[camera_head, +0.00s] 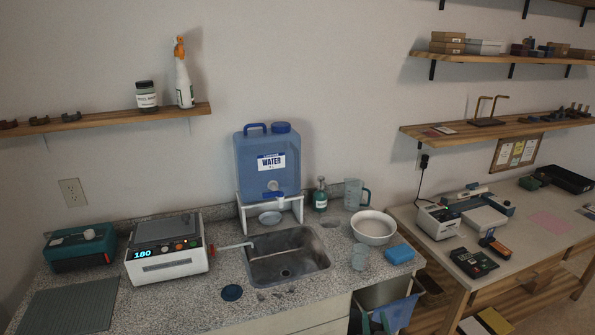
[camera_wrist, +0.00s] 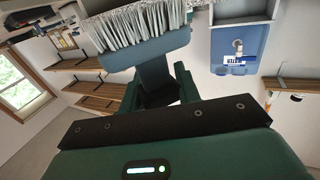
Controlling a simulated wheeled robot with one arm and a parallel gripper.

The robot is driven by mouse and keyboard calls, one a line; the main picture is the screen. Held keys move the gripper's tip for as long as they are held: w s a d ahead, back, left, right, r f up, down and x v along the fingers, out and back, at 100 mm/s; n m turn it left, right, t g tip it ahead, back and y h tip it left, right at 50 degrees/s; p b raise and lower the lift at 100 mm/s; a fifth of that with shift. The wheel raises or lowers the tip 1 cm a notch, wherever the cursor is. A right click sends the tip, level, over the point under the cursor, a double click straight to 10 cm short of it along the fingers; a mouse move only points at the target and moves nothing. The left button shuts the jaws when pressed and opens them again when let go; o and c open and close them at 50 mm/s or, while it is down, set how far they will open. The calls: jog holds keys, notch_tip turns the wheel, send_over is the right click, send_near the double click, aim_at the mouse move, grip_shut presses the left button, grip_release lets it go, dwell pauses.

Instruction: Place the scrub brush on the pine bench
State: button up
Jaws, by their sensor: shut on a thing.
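In the wrist view, my gripper (camera_wrist: 158,88) is shut on the scrub brush (camera_wrist: 145,52). The brush has a blue-grey block and pale bristles that point to the top of the picture. The bench with a pale top and wooden frame (camera_head: 535,252), which looks like the pine bench, stands at the right in the head view. I cannot make out my gripper or the brush with certainty in the head view. No bench surface shows directly under the brush in the wrist view.
The bench holds a label printer (camera_head: 438,220), a scale (camera_head: 485,215), a black meter (camera_head: 474,262), an orange device (camera_head: 494,245) and a black tray (camera_head: 568,180). A pink sheet (camera_head: 550,223) lies flat there. The bench's front right has bare room. A sink (camera_head: 287,256) is left.

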jog(key=s+a+f+y, duration=0.1)
jog(key=s+a+f, duration=0.1)
jog(key=s+f, duration=0.4)
jog(key=shift+s+a+n, duration=0.25)
jog(key=shift+s+n, duration=0.15)
jog(key=shift+s, duration=0.3)
jog(key=shift+d, duration=0.1)
jog(key=shift+a, duration=0.25)
